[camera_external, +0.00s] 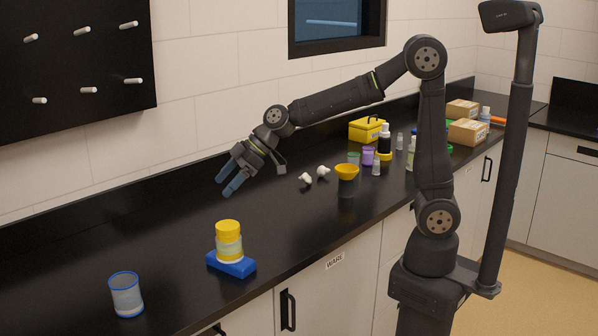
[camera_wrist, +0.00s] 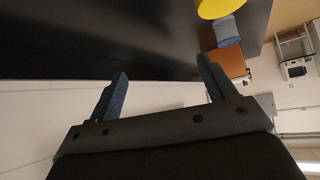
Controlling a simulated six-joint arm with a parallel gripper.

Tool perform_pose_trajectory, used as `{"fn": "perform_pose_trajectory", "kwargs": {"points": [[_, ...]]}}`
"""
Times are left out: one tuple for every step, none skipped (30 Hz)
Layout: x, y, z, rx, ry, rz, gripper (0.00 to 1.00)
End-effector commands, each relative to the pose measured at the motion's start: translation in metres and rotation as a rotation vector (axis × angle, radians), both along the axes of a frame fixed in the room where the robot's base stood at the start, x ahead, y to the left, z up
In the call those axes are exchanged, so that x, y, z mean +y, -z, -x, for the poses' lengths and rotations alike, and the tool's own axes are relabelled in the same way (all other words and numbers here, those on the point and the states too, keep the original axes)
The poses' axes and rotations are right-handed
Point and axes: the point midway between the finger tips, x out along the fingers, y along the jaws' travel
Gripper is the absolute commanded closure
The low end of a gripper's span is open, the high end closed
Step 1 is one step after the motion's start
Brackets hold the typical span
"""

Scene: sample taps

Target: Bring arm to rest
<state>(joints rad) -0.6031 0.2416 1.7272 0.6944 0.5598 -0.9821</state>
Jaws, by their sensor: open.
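My gripper (camera_external: 229,180) hangs over the black counter in the external view, to the left of my arm's base, with its blue fingers pointing down and left. In the wrist view my gripper (camera_wrist: 163,85) shows two blue-grey fingers spread apart with nothing between them. A yellow-lidded jar (camera_external: 228,240) stands on a blue block (camera_external: 232,265) below and in front of the gripper, clear of it. A yellow thing (camera_wrist: 218,7) and a blue-rimmed cup (camera_wrist: 228,31) show at the top right of the wrist view.
A clear blue-rimmed cup (camera_external: 126,296) stands at the near left of the counter (camera_external: 170,230). Right of the gripper are white fittings (camera_external: 314,175), a yellow funnel (camera_external: 347,172), several bottles, a yellow box (camera_external: 367,129) and cardboard boxes (camera_external: 467,131). A black pegboard (camera_external: 70,60) hangs on the wall.

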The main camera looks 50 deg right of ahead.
Motion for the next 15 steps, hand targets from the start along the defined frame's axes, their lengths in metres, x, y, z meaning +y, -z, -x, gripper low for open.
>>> {"fn": "perform_pose_trajectory", "kwargs": {"points": [[0.01, 0.004, -0.004, 0.001, 0.008, 0.003, 0.23], [0.014, 0.004, -0.007, 0.001, 0.017, 0.003, 0.23], [0.02, 0.006, -0.01, 0.001, 0.028, 0.003, 0.23], [0.025, 0.007, -0.012, 0.001, 0.034, 0.003, 0.23], [0.03, 0.008, -0.015, 0.001, 0.042, 0.003, 0.23], [0.036, 0.009, -0.018, 0.002, 0.052, 0.003, 0.23], [0.04, 0.01, -0.02, 0.002, 0.059, 0.003, 0.23], [0.045, 0.011, -0.021, 0.001, 0.066, 0.004, 0.23], [0.052, 0.013, -0.024, 0.003, 0.075, 0.004, 0.23], [0.056, 0.013, -0.026, 0.0, 0.082, 0.003, 0.23], [0.061, 0.014, -0.028, 0.001, 0.088, 0.002, 0.23], [0.067, 0.016, -0.03, 0.002, 0.095, 0.004, 0.23], [0.071, 0.016, -0.031, 0.002, 0.102, 0.003, 0.23], [0.075, 0.017, -0.033, 0.002, 0.107, 0.004, 0.23], [0.081, 0.018, -0.034, 0.003, 0.115, 0.004, 0.23]]}}
